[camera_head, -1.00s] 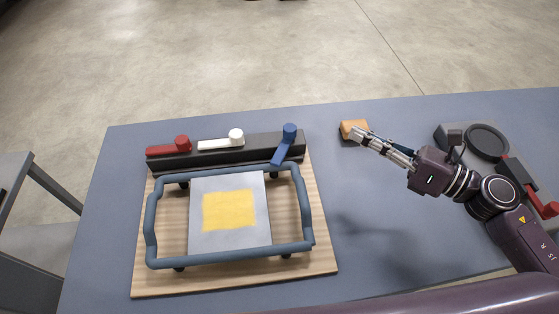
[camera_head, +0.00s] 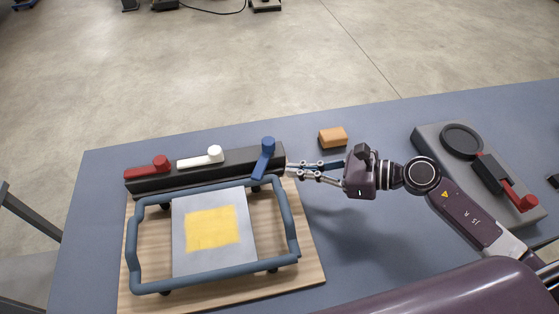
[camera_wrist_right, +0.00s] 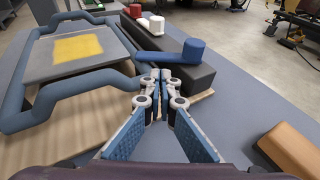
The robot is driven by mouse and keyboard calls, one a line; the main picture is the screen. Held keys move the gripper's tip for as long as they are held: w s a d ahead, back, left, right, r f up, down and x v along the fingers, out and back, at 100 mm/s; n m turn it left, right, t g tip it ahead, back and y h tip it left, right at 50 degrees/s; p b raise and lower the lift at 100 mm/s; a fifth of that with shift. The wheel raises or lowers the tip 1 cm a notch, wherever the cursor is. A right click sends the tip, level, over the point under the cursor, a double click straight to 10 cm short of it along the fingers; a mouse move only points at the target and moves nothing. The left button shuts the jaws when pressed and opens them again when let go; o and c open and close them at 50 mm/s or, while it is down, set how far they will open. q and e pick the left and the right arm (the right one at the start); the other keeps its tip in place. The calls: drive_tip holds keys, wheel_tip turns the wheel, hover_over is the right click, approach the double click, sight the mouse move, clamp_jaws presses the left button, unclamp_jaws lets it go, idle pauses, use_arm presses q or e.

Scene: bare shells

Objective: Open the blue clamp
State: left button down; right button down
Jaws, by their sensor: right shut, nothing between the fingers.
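The blue clamp (camera_head: 264,160) is a lever with a round knob at the right end of a black bar (camera_head: 232,163). Its arm slants toward the blue tube frame, unlike the red (camera_head: 148,168) and white (camera_head: 203,158) levers, which lie along the bar. In the right wrist view the blue clamp (camera_wrist_right: 170,55) is just ahead of the fingertips. My right gripper (camera_head: 290,171) is shut and empty, its tips close to the bar's right end and right of the clamp; whether they touch cannot be told. It also shows in the wrist view (camera_wrist_right: 160,75). My left gripper is not in view.
The blue tube frame (camera_head: 291,225) surrounds a grey plate with a yellow patch (camera_head: 212,228) on a wooden board (camera_head: 309,268). An orange block (camera_head: 332,138) lies behind my right gripper. A grey device with a red handle (camera_head: 519,196) is at right.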

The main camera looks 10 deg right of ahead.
sight(264, 166)
drive_tip(key=w+a, duration=0.1)
drive_tip(key=w+a+p, duration=0.1)
drive_tip(key=a, duration=0.1)
drive_tip(key=shift+a+r+p, duration=0.1)
drive_tip(key=shift+p, duration=0.2)
drive_tip(key=shift+w+a, duration=0.15)
drive_tip(key=shift+a, duration=0.15)
drive_tip(key=shift+a+p, duration=0.15)
drive_tip(key=shift+p, duration=0.2)
drive_tip(key=shift+a+m+t+p, duration=0.1)
drive_tip(key=shift+m+t+p, duration=0.2)
drive_tip(key=shift+m+t, duration=0.1)
